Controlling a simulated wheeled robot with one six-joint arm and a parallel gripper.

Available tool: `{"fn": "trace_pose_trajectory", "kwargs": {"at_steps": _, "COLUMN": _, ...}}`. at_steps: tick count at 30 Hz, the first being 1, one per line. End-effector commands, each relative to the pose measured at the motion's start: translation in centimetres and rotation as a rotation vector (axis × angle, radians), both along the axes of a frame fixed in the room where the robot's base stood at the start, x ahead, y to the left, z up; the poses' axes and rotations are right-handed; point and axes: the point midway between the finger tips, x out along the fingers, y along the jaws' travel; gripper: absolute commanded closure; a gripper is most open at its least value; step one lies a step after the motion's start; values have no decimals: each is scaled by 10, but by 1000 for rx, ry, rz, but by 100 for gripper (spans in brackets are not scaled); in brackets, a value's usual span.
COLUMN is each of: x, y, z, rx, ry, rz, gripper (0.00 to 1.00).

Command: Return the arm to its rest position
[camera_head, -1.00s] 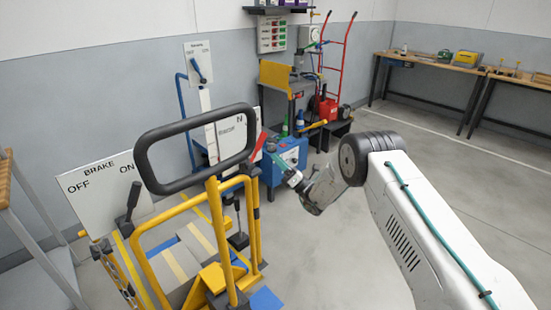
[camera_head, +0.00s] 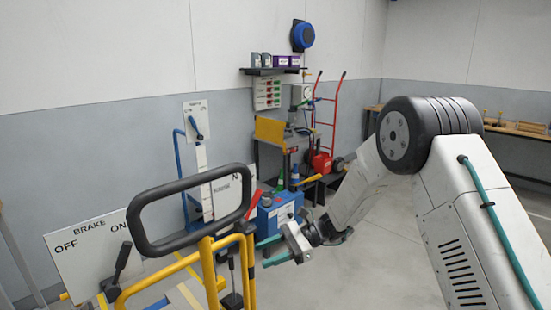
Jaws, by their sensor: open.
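My gripper (camera_head: 268,250) is in the lower middle, its teal fingers pointing left and spread apart with nothing between them. It is just right of the yellow frame and black loop handle (camera_head: 196,210), and in the picture its fingers overlap the front of the blue box (camera_head: 277,214) behind. I cannot tell how far apart in depth they are. My white arm is folded, with its black elbow joint high on the right.
A brake board (camera_head: 88,253) with a black lever stands at lower left. A red hand truck (camera_head: 322,130) and a shelf (camera_head: 270,71) are at the back wall. A workbench (camera_head: 515,130) is at right. The floor between is clear.

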Motion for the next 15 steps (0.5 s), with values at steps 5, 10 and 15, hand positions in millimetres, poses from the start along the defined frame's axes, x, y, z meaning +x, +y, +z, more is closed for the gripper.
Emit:
{"fn": "trace_pose_trajectory", "kwargs": {"at_steps": 5, "x": -66, "y": -44, "z": 46, "rx": -150, "ry": -235, "rz": 212, "gripper": 55}}
{"fn": "trace_pose_trajectory", "kwargs": {"at_steps": 10, "x": -124, "y": -91, "z": 76, "rx": -281, "ry": -438, "rz": 403, "gripper": 55}}
{"fn": "trace_pose_trajectory", "kwargs": {"at_steps": 15, "x": -176, "y": -141, "z": 101, "rx": -409, "ry": -623, "rz": 580, "gripper": 55}}
